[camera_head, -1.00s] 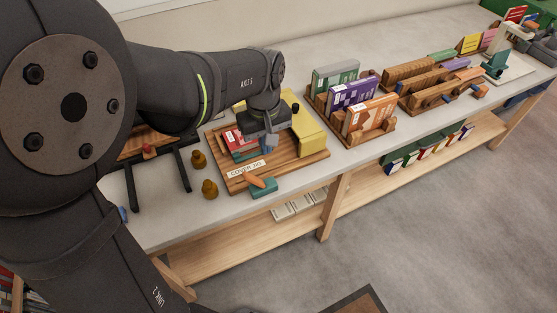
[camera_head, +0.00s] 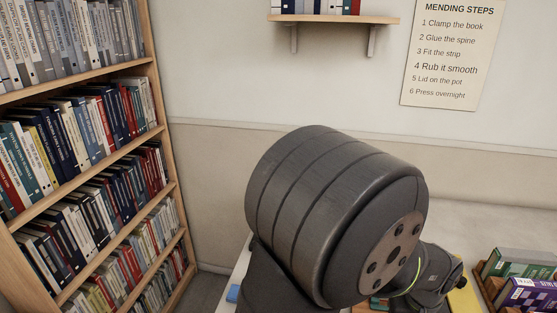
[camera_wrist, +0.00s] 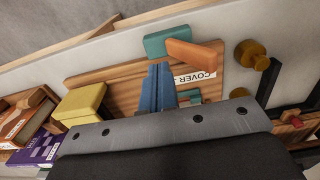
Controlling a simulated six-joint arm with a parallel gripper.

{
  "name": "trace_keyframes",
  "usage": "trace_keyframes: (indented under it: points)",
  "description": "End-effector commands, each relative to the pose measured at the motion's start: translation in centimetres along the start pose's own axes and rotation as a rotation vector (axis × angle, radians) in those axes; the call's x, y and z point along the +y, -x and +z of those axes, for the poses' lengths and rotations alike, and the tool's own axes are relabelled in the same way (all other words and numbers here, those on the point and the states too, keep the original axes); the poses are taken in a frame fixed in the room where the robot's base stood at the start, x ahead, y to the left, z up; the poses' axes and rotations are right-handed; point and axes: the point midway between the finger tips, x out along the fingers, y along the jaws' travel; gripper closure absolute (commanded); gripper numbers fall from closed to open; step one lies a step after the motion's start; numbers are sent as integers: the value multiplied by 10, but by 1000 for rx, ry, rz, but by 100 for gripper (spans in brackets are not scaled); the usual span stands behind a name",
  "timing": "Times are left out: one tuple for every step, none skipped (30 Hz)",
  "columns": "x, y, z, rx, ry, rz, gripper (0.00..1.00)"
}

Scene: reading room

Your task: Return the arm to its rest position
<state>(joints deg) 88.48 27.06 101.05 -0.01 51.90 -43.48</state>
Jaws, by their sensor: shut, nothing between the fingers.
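My gripper (camera_wrist: 159,70) shows in the wrist view with its blue fingers together and nothing between them. It is over a wooden board (camera_wrist: 125,90) with a white label (camera_wrist: 197,77) reading "COVER", the rest cut off. A teal block (camera_wrist: 166,43) and an orange piece (camera_wrist: 193,54) lie at the board's edge beyond the fingertips. A yellow block (camera_wrist: 80,103) is to the left. In the head view my dark arm fills the lower middle, and the gripper is out of sight.
Books in a rack (camera_wrist: 18,122) stand left in the wrist view; brass knobs (camera_wrist: 250,53) stand right. The head view shows a full bookcase (camera_head: 160,135) left, a wall shelf (camera_head: 335,18), a "Mending Steps" poster (camera_head: 455,50) and bare worktop (camera_head: 500,215) behind the arm.

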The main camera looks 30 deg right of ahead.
Motion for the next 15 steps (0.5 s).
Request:
trace_keyframes:
  points:
    - [0, -7, 0, -2, 0, -2, 100]
    - [0, -10, 0, -2, 0, -2, 100]
    - [0, -14, 0, -1, 0, -1, 100]
    - [0, -16, 0, -1, 0, -1, 100]
    - [0, -18, 0, -1, 0, -1, 100]
    - [0, -19, 0, -1, 0, -1, 100]
    - [0, -20, 0, -1, 0, -1, 100]
    - [-1, -20, 0, -1, 0, -1, 100]
    - [-2, -20, 0, 0, 0, 0, 100]
    - [-2, -20, 0, 0, 0, 0, 100]
    - [-2, -20, 0, 0, 0, 0, 100]
    - [-2, -20, 0, 0, 0, 0, 100]
    - [-2, -20, 0, 0, 0, 0, 100]
    - [-2, -20, 0, 0, 0, 0, 100]
    - [-2, -20, 0, 0, 0, 0, 100]
